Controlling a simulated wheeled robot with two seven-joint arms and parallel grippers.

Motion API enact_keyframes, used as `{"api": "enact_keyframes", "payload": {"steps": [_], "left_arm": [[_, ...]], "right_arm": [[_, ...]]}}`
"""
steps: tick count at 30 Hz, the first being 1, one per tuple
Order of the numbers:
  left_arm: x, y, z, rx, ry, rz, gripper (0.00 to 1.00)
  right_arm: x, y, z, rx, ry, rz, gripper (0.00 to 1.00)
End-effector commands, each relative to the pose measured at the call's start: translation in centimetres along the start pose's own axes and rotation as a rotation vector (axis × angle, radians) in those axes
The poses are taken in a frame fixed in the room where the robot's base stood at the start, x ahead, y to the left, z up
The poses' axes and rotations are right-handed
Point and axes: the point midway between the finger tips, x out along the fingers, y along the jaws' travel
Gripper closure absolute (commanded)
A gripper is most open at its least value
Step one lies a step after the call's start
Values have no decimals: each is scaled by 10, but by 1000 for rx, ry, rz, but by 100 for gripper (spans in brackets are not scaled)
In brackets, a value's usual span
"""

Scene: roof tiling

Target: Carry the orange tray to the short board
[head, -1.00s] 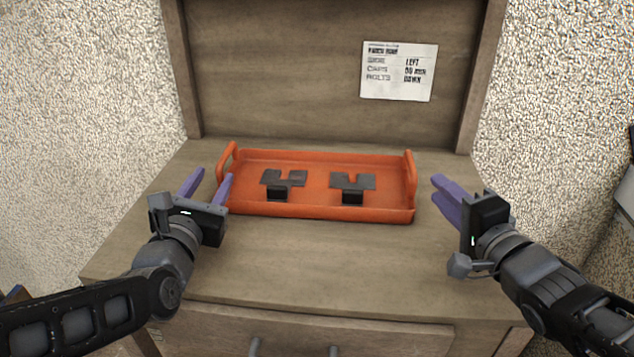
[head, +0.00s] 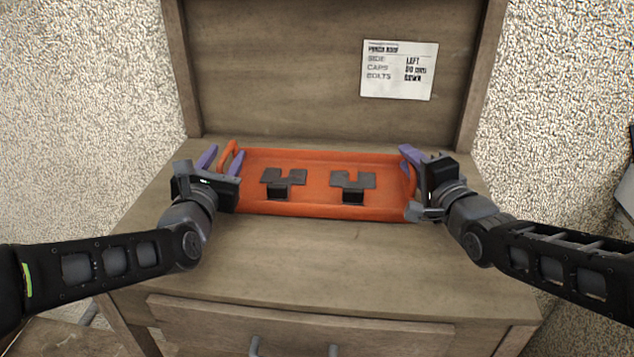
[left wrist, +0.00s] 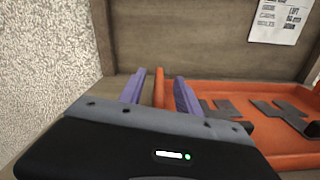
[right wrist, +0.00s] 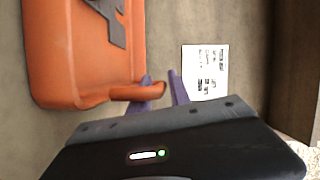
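The orange tray (head: 320,211) lies on the wooden desk and carries two dark notched pieces (head: 285,178) (head: 352,182). My left gripper (head: 221,160) is open at the tray's left handle. In the left wrist view, the left handle (left wrist: 159,88) stands between the two purple fingers, with gaps showing. My right gripper (head: 412,152) is at the tray's right end, its fingers apart. No short board can be made out.
The desk (head: 300,270) is clear in front of the tray. A wooden back panel (head: 290,80) rises behind it, with a printed paper note (head: 398,70) on it. Drawers with handles (head: 254,345) are below the desk's front edge.

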Motion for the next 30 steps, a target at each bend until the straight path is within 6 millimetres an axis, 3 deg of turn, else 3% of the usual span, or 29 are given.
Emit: {"api": "enact_keyframes", "payload": {"steps": [7, 15, 21, 30], "left_arm": [[0, 0, 0, 0, 0, 0, 62], [0, 0, 0, 0, 0, 0, 84], [0, 0, 0, 0, 0, 0, 100], [0, 0, 0, 0, 0, 0, 100]], "right_arm": [[0, 0, 0, 0, 0, 0, 78], [0, 0, 0, -1, 0, 0, 100], [0, 0, 0, -1, 0, 0, 100], [0, 0, 0, -1, 0, 1, 100]]}}
